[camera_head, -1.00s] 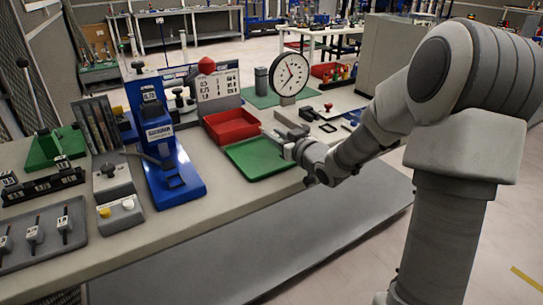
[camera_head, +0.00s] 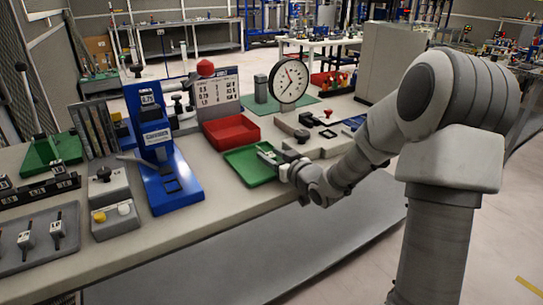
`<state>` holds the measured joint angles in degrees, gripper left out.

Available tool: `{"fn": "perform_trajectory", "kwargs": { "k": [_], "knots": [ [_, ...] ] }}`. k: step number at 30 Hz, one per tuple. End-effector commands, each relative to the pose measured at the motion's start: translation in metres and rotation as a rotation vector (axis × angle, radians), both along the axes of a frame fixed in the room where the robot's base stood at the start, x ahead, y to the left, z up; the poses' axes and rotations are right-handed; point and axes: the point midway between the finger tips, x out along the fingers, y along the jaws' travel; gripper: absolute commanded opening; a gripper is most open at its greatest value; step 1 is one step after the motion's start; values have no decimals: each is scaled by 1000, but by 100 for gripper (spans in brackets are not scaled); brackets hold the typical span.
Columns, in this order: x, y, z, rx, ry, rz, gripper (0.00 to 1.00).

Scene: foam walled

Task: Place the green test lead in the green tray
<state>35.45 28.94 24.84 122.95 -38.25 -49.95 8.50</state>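The green tray (camera_head: 241,167) is a shallow, flat tray near the front edge of the bench, just in front of the red tray. My gripper (camera_head: 266,154) is at the tray's right side, with its fingers pointing left over the tray's right part. The fingers are small and seen from behind and the side, so I cannot tell whether they are open or shut. I cannot make out a green test lead in the tray, on the bench or in my gripper. The visible part of the tray floor looks bare.
The red tray (camera_head: 231,132) stands behind the green one. A round dial gauge (camera_head: 290,80) stands at the back, with grey blocks (camera_head: 290,125) in front of it. A blue stand (camera_head: 172,187) is to the left. Bare bench top lies between stand and tray.

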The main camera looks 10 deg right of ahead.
Motion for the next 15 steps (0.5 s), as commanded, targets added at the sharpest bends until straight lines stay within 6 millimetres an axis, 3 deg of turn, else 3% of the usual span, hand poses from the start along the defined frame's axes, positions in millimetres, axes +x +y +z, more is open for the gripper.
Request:
{"fn": "perform_trajectory", "kwargs": {
  "k": [13, 15],
  "knots": [
    [0, 0, 7, 0, 0, 0, 59],
    [-10, -4, 7, -1, 1, -3, 59]
  ]
}}
